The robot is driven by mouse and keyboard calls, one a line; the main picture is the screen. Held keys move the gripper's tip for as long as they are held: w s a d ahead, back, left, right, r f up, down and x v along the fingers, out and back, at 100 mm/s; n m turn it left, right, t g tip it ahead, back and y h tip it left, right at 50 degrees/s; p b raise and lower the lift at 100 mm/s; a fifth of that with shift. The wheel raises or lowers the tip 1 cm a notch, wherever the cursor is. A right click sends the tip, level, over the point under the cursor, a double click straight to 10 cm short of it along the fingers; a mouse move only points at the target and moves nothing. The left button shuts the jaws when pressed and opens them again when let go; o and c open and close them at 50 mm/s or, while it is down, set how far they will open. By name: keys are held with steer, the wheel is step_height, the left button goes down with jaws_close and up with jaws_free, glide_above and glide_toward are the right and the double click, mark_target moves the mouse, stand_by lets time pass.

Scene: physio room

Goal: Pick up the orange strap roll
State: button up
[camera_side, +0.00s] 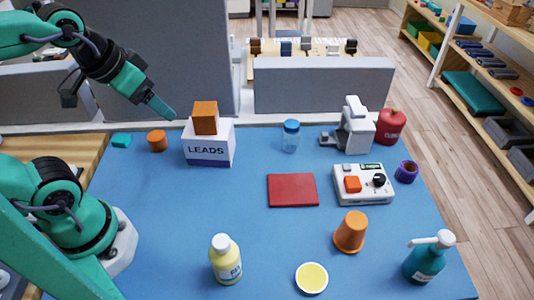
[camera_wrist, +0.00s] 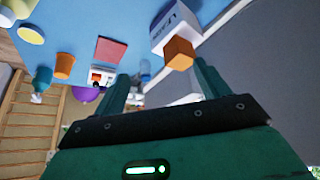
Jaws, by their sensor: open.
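A short orange cylinder (camera_side: 157,140), which looks like the strap roll, stands on the blue mat at the back left in the side view. I do not see it in the wrist view. My gripper (camera_side: 166,110) is open and empty, in the air above the back left of the mat, above the roll in the picture and left of the orange cube (camera_side: 205,117). In the wrist view my gripper's two fingers (camera_wrist: 160,85) stand apart, with the orange cube (camera_wrist: 180,53) beyond them.
The orange cube sits on the white LEADS box (camera_side: 208,148), right of the roll. A small teal block (camera_side: 121,140) lies left of the roll. An orange cup (camera_side: 350,232), a white device (camera_side: 362,184) and bottles stand farther right. The mat's (camera_side: 180,215) left middle is clear.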

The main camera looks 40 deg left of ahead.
steer(key=shift+w+a, duration=0.1)
steer(key=g, duration=0.6)
glide_above(156, 136)
steer(key=shift+n, duration=0.3)
steer(key=f, duration=1.6)
steer(key=shift+a+f, duration=0.2)
steer(key=shift+f, duration=0.15)
steer(key=shift+f, duration=1.3)
steer(key=shift+d+f, duration=0.1)
steer(key=shift+f, duration=2.5)
